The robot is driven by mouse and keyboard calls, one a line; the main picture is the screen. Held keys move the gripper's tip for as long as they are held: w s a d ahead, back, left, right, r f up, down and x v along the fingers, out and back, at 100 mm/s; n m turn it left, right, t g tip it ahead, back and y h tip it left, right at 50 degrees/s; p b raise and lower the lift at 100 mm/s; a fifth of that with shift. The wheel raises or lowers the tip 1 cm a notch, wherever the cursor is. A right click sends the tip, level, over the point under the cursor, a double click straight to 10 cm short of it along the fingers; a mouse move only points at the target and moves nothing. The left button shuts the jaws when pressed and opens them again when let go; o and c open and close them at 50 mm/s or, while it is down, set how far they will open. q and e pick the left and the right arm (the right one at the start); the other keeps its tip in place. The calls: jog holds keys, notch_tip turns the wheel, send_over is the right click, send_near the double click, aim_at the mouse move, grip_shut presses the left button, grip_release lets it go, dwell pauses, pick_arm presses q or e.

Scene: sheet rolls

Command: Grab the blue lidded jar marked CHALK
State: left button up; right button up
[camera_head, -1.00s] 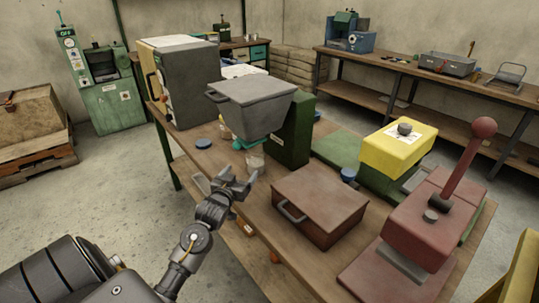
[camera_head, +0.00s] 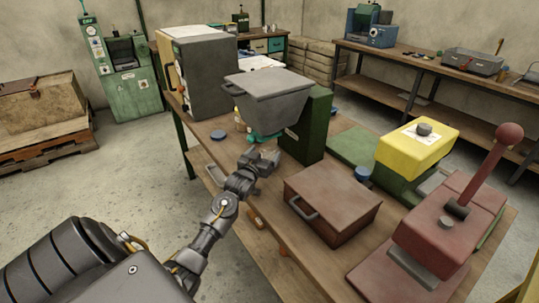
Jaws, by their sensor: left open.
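No CHALK marking is readable in this view. A small blue round thing (camera_head: 218,135) sits on the workbench in front of the grey cabinet; whether it is a jar or only a lid I cannot tell. A second small blue round thing (camera_head: 362,173) is between the brown box and the yellow-topped machine. My left gripper (camera_head: 268,158) is open, in front of and below the grey hopper, right of the first blue thing and apart from both. It covers part of the bench under the hopper. My right gripper is out of view.
The grey hopper (camera_head: 268,95) on its green stand (camera_head: 307,125) overhangs the bench close to my left gripper. A brown box with a handle (camera_head: 332,195), a red lever press (camera_head: 450,220) and a yellow-topped machine (camera_head: 417,145) crowd the right. Bare wood (camera_head: 205,152) shows at the bench's left.

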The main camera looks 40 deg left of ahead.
aim_at(267, 148)
pick_arm(q)
jog(key=shift+x, duration=1.85)
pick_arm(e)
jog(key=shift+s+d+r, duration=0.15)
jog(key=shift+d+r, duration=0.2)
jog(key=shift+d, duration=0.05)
pick_arm(q)
jog(key=shift+a+r, duration=0.1)
jog(key=c, duration=1.1)
jog(key=shift+r+p, duration=0.2)
jog(key=shift+p, duration=0.15)
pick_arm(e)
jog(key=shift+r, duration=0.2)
